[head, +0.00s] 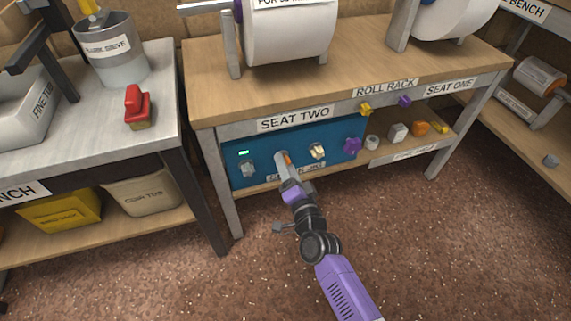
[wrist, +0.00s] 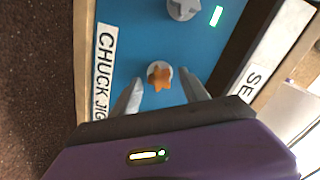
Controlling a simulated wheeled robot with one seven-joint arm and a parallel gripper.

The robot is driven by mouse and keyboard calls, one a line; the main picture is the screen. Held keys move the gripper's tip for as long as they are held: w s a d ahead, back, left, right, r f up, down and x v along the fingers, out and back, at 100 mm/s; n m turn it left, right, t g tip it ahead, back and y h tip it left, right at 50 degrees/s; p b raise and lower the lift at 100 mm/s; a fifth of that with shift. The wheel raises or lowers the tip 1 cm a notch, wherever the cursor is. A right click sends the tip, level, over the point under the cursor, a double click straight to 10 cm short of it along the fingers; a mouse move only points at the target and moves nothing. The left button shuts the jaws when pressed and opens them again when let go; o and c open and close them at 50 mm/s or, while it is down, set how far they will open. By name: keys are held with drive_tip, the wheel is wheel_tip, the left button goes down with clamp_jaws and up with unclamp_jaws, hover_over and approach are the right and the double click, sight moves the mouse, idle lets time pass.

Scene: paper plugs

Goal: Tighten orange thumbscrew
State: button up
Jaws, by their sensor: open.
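The orange thumbscrew (wrist: 160,76) is star-shaped and sits on a pale round seat on the blue panel (wrist: 138,40). In the head view only a bit of orange (head: 288,159) shows beside my gripper (head: 284,160), which hides most of it. My gripper (wrist: 162,92) is open in the wrist view, with one finger on each side just short of the thumbscrew. The fingers appear apart from it. The thumbscrew seems to lie between and slightly beyond the fingertips.
A grey thumbscrew (head: 248,168) is left on the panel below a green light (head: 243,153). A cream one (head: 317,151) and a purple one (head: 352,146) are to the right. The bench top (head: 350,70) overhangs the panel. Small plugs (head: 398,131) stand on the shelf at right.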

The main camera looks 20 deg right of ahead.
drive_tip(key=shift+s, duration=1.8)
drive_tip(key=n+p, duration=0.6)
drive_tip(key=n, duration=0.6)
drive_tip(key=shift+p, duration=0.3)
drive_tip(key=shift+w, duration=0.15)
drive_tip(key=w+b, duration=0.1)
drive_tip(key=w, duration=0.2)
drive_tip(key=shift+w, duration=0.4)
